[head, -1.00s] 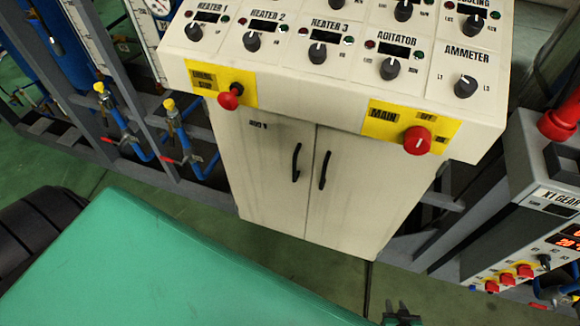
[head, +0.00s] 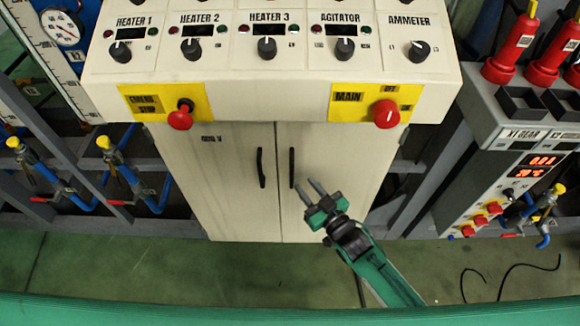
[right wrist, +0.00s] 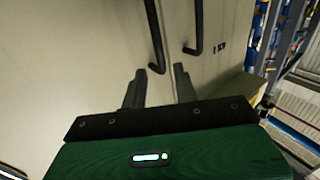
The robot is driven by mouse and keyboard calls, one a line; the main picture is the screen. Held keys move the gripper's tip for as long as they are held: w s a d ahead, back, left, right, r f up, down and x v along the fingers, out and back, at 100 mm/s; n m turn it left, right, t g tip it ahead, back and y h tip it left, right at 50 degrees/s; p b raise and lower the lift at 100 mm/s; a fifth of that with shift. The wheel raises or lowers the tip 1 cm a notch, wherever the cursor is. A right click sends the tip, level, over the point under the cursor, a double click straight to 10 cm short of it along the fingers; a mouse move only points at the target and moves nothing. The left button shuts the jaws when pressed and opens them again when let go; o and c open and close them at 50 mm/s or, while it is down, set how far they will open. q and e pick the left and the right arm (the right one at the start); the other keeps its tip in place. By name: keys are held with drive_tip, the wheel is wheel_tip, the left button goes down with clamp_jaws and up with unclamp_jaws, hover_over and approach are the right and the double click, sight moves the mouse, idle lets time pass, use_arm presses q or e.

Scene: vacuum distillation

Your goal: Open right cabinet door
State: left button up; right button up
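The cream control cabinet has two shut doors, the left one (head: 222,190) and the right one (head: 340,165). Each has a black upright handle by the middle seam: the left handle (head: 261,167) and the right handle (head: 292,167). My right gripper (head: 304,186) is open and empty, its fingertips just right of and below the right handle's lower part. In the right wrist view, my right gripper (right wrist: 160,70) has its fingers apart. There the right door's handle (right wrist: 155,38) appears just beyond the fingertips, with no clear contact. My left gripper is not in view.
A sloped panel with knobs overhangs the doors, with a red emergency stop (head: 180,118) and red main switch (head: 386,114). A grey instrument box (head: 500,140) stands at the right. Blue pipes (head: 140,190) stand at the left. Green floor (head: 150,275) lies clear before the doors.

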sight(293, 170)
drive_tip(key=x, duration=0.8)
drive_tip(key=shift+w+p, duration=0.1)
drive_tip(key=shift+p, duration=0.25)
clamp_jaws()
